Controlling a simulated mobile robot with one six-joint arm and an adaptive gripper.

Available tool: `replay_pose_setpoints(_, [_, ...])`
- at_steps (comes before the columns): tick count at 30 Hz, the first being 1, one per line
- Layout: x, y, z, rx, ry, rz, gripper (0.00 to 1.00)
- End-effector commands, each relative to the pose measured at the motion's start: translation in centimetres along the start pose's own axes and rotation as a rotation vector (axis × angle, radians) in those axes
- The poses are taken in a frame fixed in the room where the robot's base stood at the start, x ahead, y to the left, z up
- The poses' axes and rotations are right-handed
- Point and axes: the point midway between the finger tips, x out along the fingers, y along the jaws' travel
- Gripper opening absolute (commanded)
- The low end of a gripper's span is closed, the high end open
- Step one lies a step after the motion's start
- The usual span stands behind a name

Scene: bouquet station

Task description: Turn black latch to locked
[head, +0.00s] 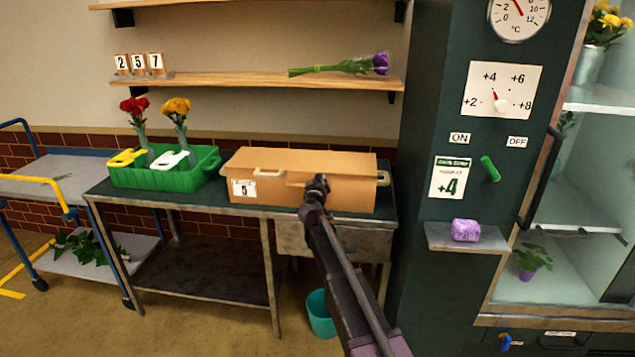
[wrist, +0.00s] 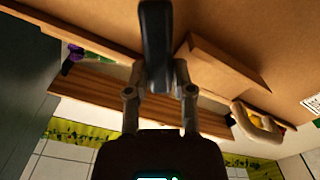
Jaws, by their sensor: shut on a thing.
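The tan box (head: 300,164) stands on the right of the workbench, its lid down, with a card reading 5 on its front. My gripper (head: 317,185) is at the middle of the box front and hides the latch in the head view. In the wrist view, the black latch (wrist: 156,40) is a long dark bar between the fingertips of my gripper (wrist: 161,82), which is shut on it. The bar runs along the gripper's length, near the box face (wrist: 80,15). The locked and unlocked positions cannot be read here.
A shelf (head: 230,80) holding a purple flower (head: 380,64) is above. A dark cabinet (head: 425,100) stands close on the right. A teal bucket (head: 320,314) is below.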

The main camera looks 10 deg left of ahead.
Motion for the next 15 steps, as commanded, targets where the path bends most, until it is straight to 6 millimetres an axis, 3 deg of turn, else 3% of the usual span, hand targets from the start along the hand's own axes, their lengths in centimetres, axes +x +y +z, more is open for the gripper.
replay_pose_setpoints(15, [0.14, -0.39, 0.09, -0.222, 0.000, 0.000, 0.00])
